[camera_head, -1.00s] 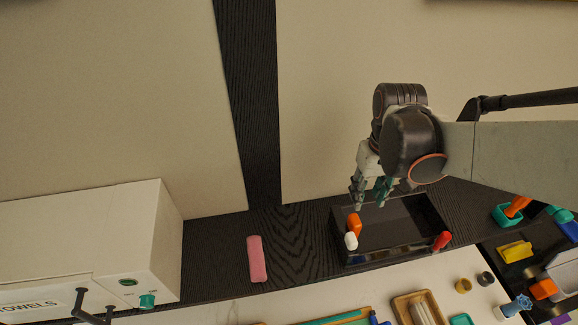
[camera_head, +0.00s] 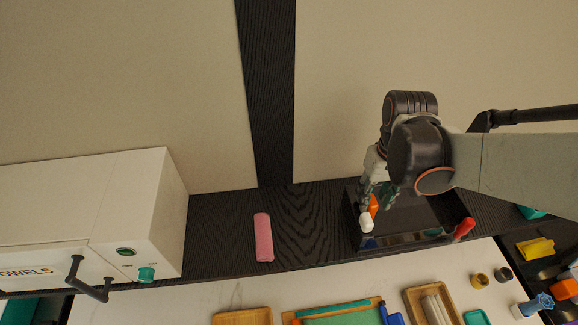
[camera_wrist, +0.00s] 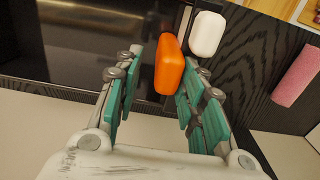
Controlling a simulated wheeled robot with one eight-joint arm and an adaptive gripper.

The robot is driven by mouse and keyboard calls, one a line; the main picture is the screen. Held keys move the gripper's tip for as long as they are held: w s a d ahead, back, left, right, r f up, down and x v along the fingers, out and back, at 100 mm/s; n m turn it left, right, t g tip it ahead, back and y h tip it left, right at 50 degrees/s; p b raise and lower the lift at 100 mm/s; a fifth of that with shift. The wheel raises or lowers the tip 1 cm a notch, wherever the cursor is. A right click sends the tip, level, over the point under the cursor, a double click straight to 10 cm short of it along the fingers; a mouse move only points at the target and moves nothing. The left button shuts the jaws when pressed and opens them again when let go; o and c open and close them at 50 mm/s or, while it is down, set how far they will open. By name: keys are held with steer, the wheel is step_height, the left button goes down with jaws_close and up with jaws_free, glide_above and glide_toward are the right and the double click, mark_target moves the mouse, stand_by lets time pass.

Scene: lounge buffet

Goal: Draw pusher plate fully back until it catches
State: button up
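A shallow black box (camera_head: 405,239) with a glossy top stands on the dark wood counter. At its left end is an orange block (camera_head: 373,205), with a white rounded knob (camera_head: 366,221) beside it. A red piece (camera_head: 463,228) is at its right end. I cannot tell which part is the pusher plate. My gripper (camera_head: 380,194) is over the left end of the box, by the orange block. In the wrist view my gripper (camera_wrist: 160,68) is open, with the orange block (camera_wrist: 169,64) between its teal-padded fingers, nearer the right finger. Whether they touch is unclear. The white knob (camera_wrist: 208,34) is beyond.
A pink roll (camera_head: 263,237) lies on the counter left of the box. A white towel cabinet (camera_head: 110,210) with a black handle stands at far left. Wooden trays (camera_head: 425,300) and small coloured items lie along the front. Dark counter between roll and box is clear.

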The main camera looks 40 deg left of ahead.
steer(key=shift+s+a, duration=0.35)
steer(key=shift+a, duration=0.1)
steer(key=shift+c, duration=0.6)
jaws_close()
steer(key=shift+w, duration=0.15)
steer(key=w+d+b, duration=0.1)
steer(key=w+d, duration=0.4)
steer(key=w, duration=0.1)
steer(key=shift+w+d, duration=0.35)
steer(key=shift+w, duration=0.05)
stand_by(0.3)
steer(key=shift+w+d+r, duration=0.1)
steer(key=shift+w, duration=0.1)
steer(key=shift+w+d, duration=0.25)
steer(key=shift+w, duration=0.1)
steer(key=shift+w+d+b, duration=0.1)
steer(key=shift+w+b, duration=0.05)
steer(key=shift+b, duration=0.15)
